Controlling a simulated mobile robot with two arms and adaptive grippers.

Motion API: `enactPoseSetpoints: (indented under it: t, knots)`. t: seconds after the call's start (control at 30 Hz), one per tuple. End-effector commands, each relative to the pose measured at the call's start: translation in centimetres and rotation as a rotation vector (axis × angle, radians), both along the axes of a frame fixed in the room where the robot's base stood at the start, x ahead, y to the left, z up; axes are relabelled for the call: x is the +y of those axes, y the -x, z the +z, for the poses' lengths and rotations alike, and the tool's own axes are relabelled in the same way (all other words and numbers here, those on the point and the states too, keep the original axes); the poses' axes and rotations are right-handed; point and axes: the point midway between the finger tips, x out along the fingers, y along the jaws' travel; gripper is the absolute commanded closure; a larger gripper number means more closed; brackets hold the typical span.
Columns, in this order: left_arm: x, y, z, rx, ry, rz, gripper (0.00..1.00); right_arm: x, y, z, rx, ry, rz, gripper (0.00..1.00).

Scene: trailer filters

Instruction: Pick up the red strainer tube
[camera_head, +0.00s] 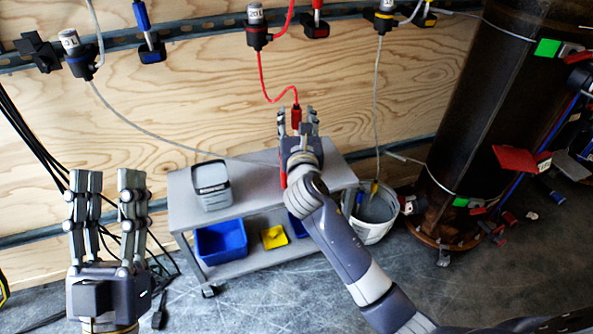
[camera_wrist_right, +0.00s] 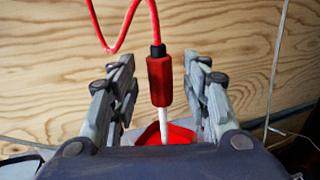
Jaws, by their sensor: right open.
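The red strainer tube (camera_head: 296,115) hangs on a curled red cable in front of the plywood wall. In the right wrist view the tube (camera_wrist_right: 160,82) is upright with a black collar on top and a thin white stem below. My right gripper (camera_head: 297,122) is open around it, also in the right wrist view (camera_wrist_right: 160,76). One finger is on each side, with a visible gap to the tube. My left gripper (camera_head: 107,190) is open and empty at the lower left, far from the tube.
A grey cart (camera_head: 260,187) stands below with a grey container (camera_head: 212,190), a blue bin (camera_head: 221,243) and a yellow item (camera_head: 274,237). A white bucket (camera_head: 372,230) and a dark cylinder (camera_head: 478,110) are to the right. Another red piece (camera_wrist_right: 176,133) shows behind the stem.

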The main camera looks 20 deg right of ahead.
Motion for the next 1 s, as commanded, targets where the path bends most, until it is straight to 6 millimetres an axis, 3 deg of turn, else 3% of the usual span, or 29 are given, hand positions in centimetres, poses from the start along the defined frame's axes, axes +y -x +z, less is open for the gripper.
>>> enactPoseSetpoints:
  t: [0.2, 0.5, 0.7, 1.0]
  knots:
    - [0.2, 1.8, 1.6, -0.122, 0.036, -0.008, 0.6, -0.3, -1.3, 0.0, -0.001, -0.002, 0.0, 0.56]
    - [0.3, 2.1, 1.9, -0.142, 0.043, -0.008, 0.6, -0.4, -1.5, 0.0, 0.0, -0.001, 0.0, 0.56]
    - [0.3, 2.1, 1.9, -0.141, 0.043, -0.008, 0.6, -0.4, -1.5, 0.0, 0.0, -0.001, 0.0, 1.0]
    - [0.3, 2.1, 1.9, -0.141, 0.042, -0.009, 0.6, -0.4, -1.5, 0.1, -0.002, -0.001, 0.0, 1.0]
